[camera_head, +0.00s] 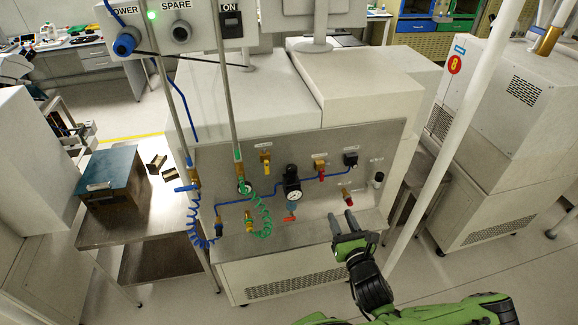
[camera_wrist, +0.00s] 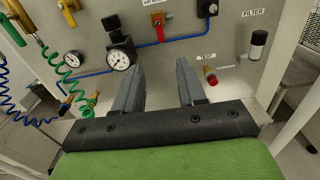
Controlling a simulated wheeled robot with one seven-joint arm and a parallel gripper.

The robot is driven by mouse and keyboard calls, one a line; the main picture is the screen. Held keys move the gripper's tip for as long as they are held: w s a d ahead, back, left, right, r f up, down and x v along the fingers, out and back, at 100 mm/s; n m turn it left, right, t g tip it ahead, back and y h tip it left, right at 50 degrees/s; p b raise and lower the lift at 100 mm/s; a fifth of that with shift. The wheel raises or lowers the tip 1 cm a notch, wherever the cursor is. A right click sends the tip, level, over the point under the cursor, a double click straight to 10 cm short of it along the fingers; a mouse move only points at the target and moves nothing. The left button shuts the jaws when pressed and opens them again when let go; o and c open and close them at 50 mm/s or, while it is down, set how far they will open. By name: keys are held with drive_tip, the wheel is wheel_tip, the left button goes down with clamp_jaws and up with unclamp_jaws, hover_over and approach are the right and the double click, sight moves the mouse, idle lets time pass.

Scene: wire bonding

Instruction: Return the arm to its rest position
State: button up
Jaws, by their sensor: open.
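My gripper (camera_head: 344,224) is at the lower right of the head view, in front of the metal valve panel (camera_head: 230,170). Its two grey fingers are apart with nothing between them. The gripper also shows in the wrist view (camera_wrist: 157,85), with its fingers pointing at the panel. A red-capped brass fitting (camera_wrist: 210,76) sits just right of the right finger in the wrist view; I cannot tell whether they touch. My green arm reaches in from the bottom right of the head view.
The panel carries a pressure gauge (camera_head: 292,196), a blue pipe, valves and coiled blue and green hoses (camera_head: 262,215). A white post (camera_head: 440,165) stands right of my gripper. A side table (camera_head: 140,225) with a teal-topped box (camera_head: 108,172) is at left. Floor is open at lower right.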

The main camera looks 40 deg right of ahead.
drive_tip(key=w+a+n+g+y+b, duration=0.1)
drive_tip(key=w+a+n+g+y, duration=0.3)
drive_tip(key=a+n+y, duration=0.6)
drive_tip(key=w+a+n+g+y+b, duration=0.1)
drive_tip(key=w+a+n+g+y, duration=0.4)
drive_tip(key=a+n, duration=1)
drive_tip(key=s+a+r+n+h+b, duration=0.1)
drive_tip(key=s+a+r+n+h, duration=0.2)
drive_tip(key=s+r+n, duration=0.3)
drive_tip(key=s+a+r+n+h+b, duration=0.1)
drive_tip(key=s+a+r+n+h, duration=0.1)
drive_tip(key=s+r+n, duration=0.5)
wheel_tip(320, 180, up, 3)
drive_tip(key=a+n, duration=0.1)
drive_tip(key=n, duration=0.3)
drive_tip(key=shift+r+g+h+b, duration=0.2)
drive_tip(key=shift+g+h+b, duration=0.2)
